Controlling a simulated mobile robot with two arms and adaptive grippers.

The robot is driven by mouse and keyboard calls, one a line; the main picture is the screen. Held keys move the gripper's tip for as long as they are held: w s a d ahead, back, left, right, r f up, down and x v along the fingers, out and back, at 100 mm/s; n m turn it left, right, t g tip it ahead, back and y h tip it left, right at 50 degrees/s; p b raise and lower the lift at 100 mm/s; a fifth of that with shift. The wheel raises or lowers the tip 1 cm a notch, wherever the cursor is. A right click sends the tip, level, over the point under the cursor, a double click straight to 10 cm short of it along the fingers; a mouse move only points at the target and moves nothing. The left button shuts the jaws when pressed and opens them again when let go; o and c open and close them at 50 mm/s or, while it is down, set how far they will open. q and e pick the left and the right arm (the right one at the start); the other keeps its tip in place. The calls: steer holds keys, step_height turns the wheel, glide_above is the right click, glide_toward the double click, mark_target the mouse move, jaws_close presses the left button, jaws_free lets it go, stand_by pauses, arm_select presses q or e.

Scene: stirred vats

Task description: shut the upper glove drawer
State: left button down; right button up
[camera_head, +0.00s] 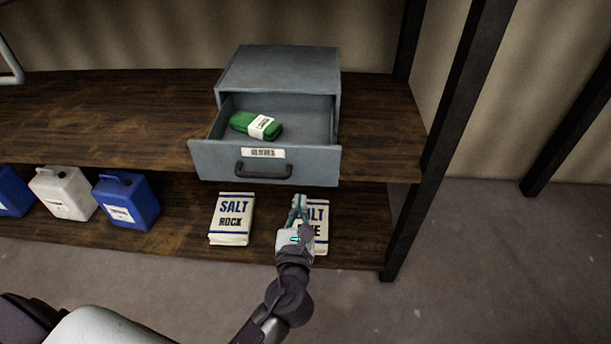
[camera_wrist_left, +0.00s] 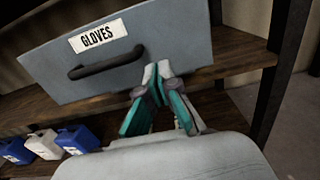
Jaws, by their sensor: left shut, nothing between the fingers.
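The glove drawer (camera_head: 217,165) is a grey metal drawer pulled out of a grey cabinet (camera_head: 278,72) on the upper wooden shelf. Its front has a dark bar handle (camera_head: 263,171) and a white label, which reads GLOVES in the left wrist view. A green packet (camera_head: 243,122) with a white band lies inside the drawer. My left gripper (camera_head: 299,200) is shut and empty, below the drawer front and right of the handle. In the left wrist view the fingertips (camera_wrist_left: 158,70) show close to the lower right of the drawer front (camera_wrist_left: 180,45); I cannot tell whether they touch. My right gripper is not in view.
On the lower shelf stand a rock salt bag (camera_head: 231,219), another salt bag (camera_head: 321,228) partly hidden by my left gripper, and blue and white canisters (camera_head: 65,193) at left. A dark rack post (camera_head: 437,150) stands right of the cabinet. The upper shelf left of the cabinet is clear.

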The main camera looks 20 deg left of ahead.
mark_target(304, 170)
arm_select(q)
steer(key=p+x, duration=0.1)
steer(key=x, duration=0.6)
steer(key=shift+w, duration=0.35)
steer(key=shift+w+a, duration=0.15)
steer(key=shift+w, duration=0.25)
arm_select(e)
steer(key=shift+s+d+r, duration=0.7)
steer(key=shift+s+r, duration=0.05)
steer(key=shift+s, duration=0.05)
arm_select(q)
steer(key=shift+w, duration=0.1)
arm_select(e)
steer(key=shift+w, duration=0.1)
